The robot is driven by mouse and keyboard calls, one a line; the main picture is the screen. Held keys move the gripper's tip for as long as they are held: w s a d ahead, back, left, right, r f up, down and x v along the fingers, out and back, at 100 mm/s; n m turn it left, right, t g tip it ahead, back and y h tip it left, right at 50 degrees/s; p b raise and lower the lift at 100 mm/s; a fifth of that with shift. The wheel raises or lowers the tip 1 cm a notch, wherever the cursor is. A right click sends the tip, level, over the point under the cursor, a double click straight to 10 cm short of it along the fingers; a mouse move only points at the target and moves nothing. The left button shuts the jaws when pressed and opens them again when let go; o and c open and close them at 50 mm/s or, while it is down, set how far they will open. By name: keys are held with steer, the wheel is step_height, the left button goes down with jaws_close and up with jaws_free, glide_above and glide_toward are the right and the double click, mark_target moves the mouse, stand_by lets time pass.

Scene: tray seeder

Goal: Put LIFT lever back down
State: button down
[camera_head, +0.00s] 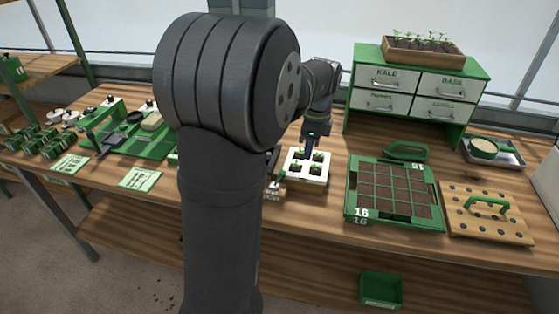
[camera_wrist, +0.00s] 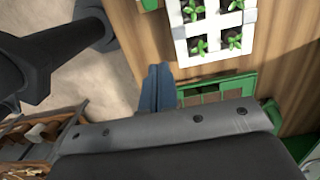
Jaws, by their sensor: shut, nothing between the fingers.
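I cannot make out a lever marked LIFT in either view; my arm hides the middle of the bench in the head view. A green bench machine (camera_head: 150,143) with dark parts stands on the left, partly behind my arm. Any lever on its hidden part cannot be seen. My gripper (camera_head: 308,150) is over the far edge of a white tray of seedlings (camera_head: 291,175). In the wrist view my gripper (camera_wrist: 157,76) is shut and empty, with the white tray (camera_wrist: 180,40) ahead and to the right.
A green-framed soil tray (camera_head: 350,190) marked 16 and a dibber board (camera_head: 455,228) with a green handle lie at right. A drawer cabinet (camera_head: 408,80) stands behind. A green bin (camera_head: 381,289) sits below. Label cards (camera_head: 140,179) lie at the left front.

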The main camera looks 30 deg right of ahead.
steer(key=shift+f, duration=0.25)
steer(key=shift+f, duration=0.1)
steer(key=f, duration=1)
steer(key=shift+w+a+f, duration=0.15)
steer(key=shift+w+a, duration=0.1)
steer(key=shift+a, duration=0.05)
steer(key=shift+w+a+r, duration=1.05)
steer(key=shift+w+a, duration=0.2)
steer(key=shift+w, duration=0.05)
